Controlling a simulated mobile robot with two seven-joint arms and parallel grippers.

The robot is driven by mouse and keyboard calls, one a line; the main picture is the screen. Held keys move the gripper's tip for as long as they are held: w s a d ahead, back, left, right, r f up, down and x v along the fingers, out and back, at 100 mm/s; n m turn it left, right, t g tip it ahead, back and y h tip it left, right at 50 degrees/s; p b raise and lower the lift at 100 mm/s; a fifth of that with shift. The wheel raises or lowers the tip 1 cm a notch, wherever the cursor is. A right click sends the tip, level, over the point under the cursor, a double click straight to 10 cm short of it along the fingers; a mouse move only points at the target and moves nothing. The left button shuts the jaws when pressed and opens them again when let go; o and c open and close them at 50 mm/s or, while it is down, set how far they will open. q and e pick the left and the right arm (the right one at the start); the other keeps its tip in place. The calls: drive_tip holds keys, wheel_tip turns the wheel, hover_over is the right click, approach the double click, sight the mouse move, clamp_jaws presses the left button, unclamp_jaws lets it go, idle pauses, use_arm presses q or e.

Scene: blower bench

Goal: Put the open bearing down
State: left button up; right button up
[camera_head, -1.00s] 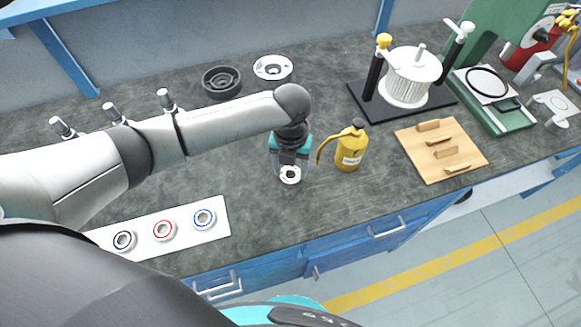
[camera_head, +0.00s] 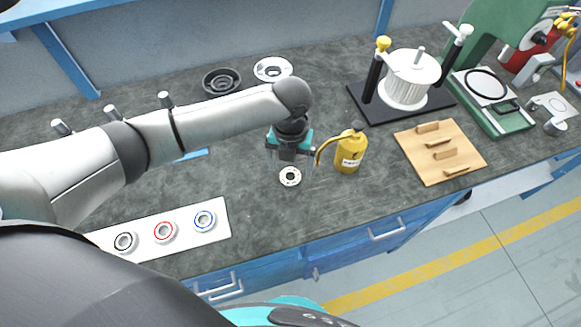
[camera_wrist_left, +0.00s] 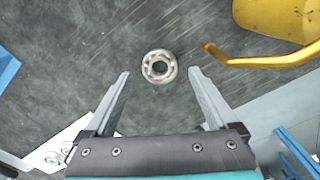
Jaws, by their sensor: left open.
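The open bearing (camera_head: 290,176) is a small metal ring with balls showing. It lies flat on the dark bench top, and it also shows in the left wrist view (camera_wrist_left: 159,67). My left gripper (camera_head: 290,167) is above and slightly behind it in the head view. In the left wrist view its two fingers (camera_wrist_left: 159,75) are wide apart, with the bearing between and just beyond the tips, touching neither. The gripper is open and empty. My right gripper is not seen in either view.
A yellow oil can (camera_head: 349,153) stands close right of the bearing, its spout reaching toward my gripper. A white strip (camera_head: 185,230) with three ringed bearings lies front left. A wooden board (camera_head: 441,152) lies to the right. The bench's front edge is near.

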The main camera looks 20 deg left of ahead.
use_arm(q)
wheel_tip(320, 180, up, 10)
drive_tip(key=p, duration=0.1)
drive_tip(key=shift+p, duration=0.35)
